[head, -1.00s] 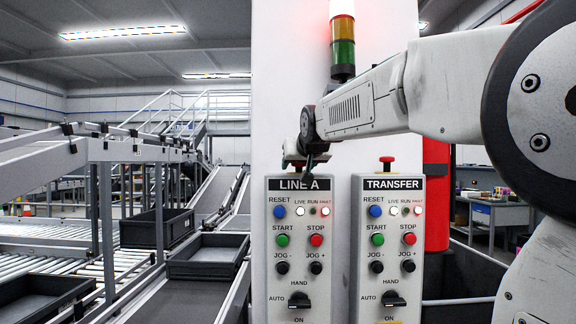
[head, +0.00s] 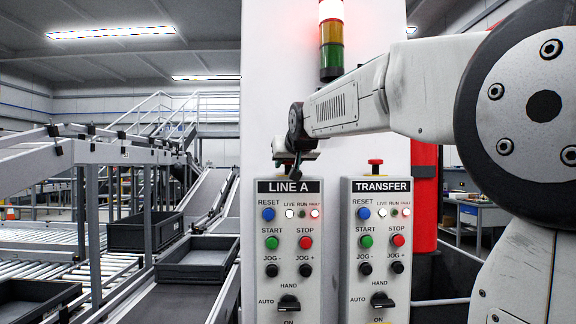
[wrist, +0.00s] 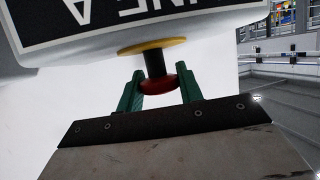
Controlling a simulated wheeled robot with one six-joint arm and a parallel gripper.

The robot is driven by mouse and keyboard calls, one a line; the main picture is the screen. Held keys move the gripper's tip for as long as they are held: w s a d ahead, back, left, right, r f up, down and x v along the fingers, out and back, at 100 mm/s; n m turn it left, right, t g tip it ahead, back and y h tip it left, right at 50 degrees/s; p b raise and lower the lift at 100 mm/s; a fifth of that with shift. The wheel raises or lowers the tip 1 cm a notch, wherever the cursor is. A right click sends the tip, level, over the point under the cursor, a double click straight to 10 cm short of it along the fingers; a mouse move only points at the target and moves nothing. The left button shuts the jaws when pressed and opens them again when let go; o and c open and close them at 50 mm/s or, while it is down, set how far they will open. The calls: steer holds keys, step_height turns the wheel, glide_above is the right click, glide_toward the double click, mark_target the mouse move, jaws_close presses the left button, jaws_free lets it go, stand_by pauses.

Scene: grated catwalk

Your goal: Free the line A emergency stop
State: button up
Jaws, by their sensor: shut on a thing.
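The line A emergency stop is a red mushroom button (wrist: 158,84) on a dark stem with a yellow collar (wrist: 152,46), on top of the LINE A panel (head: 289,243). In the wrist view, my gripper's green fingers (wrist: 159,92) are shut on the red head, one at each side. In the head view, my gripper (head: 296,168) is at the top of the LINE A panel and hides the button. The panel's white LIVE and red FAULT lamps are lit. I cannot tell whether the button is pressed in or out.
The TRANSFER panel (head: 376,250) stands close on the right, with its own red stop button (head: 375,162) on top. A stack light (head: 331,40) glows red on the white column (head: 270,90) behind. Conveyors with dark trays (head: 197,258) are at left.

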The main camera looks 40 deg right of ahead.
steer(key=o, duration=1)
steer(key=shift+r, duration=0.2)
steer(key=v, duration=0.7)
steer(key=shift+s, duration=0.4)
steer(key=shift+a+r, duration=0.1)
steer(key=shift+a, duration=0.05)
steer(key=s+a+f+n+g+y, duration=0.1)
steer(key=s+a+f+g, duration=0.2)
steer(key=s+f, duration=0.7)
steer(key=s+a+f+n+g+y, duration=0.1)
steer(key=s+a+f+g, duration=0.3)
steer(key=s+a+f, duration=0.4)
steer(key=s+a+f+n+g+y, duration=0.2)
steer(key=s+a+f+g, duration=0.2)
steer(key=s+f, duration=0.8)
step_height(320, 180, down, 7)
steer(key=shift+a+r+y, duration=0.2)
steer(key=shift+a+y, duration=0.2)
steer(key=shift+a, duration=0.75)
